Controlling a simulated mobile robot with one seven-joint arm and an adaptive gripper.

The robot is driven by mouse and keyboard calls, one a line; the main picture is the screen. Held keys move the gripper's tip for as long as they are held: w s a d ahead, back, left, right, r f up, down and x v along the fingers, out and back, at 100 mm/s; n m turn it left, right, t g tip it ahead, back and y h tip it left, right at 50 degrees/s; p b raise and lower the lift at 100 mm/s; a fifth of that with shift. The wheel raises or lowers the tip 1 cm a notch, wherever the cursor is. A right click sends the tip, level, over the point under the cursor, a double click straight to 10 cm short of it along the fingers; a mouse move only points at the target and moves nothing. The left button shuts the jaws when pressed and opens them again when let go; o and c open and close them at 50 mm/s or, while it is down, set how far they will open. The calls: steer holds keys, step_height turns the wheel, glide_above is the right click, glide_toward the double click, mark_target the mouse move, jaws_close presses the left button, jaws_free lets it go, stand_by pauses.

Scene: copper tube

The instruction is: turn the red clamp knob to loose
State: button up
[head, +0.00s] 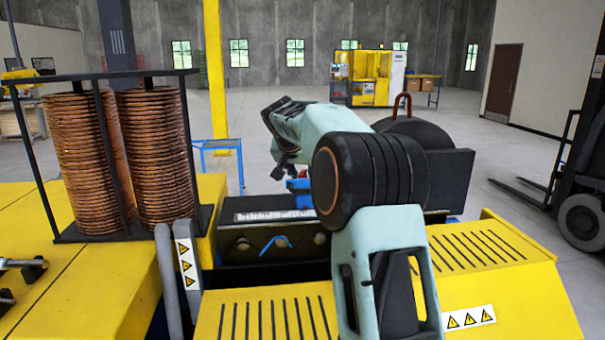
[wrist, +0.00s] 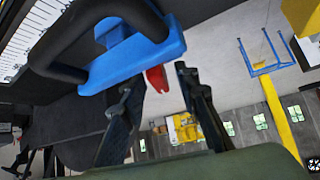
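The red clamp knob (wrist: 156,79) shows in the wrist view as a small red piece below the blue clamp body (wrist: 140,58). Most of the knob is hidden behind the blue body and my finger. My gripper (wrist: 157,82) is open, its two dark fingers apart, with the red piece between the fingertips in this view. A gap shows between the red piece and the right finger; contact on the left side cannot be told. In the head view the blue clamp (head: 298,185) is partly hidden behind my arm, and my fingertips are hard to make out.
Copper tube coils (head: 155,150) stand in a black frame at left. Yellow machine covers (head: 490,290) lie in front and at right. A blue stand (head: 220,145) is behind on open floor.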

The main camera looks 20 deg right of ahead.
jaws_close()
steer(key=shift+n, duration=0.3)
steer(key=shift+d+r+n+t+y+p, duration=0.1)
steer(key=shift+n+t+y+p, duration=0.45)
steer(key=shift+n+y, duration=0.5)
steer(key=shift+n+y+p, duration=0.45)
steer(key=shift+n, duration=0.3)
steer(key=shift+o, duration=0.3)
jaws_free()
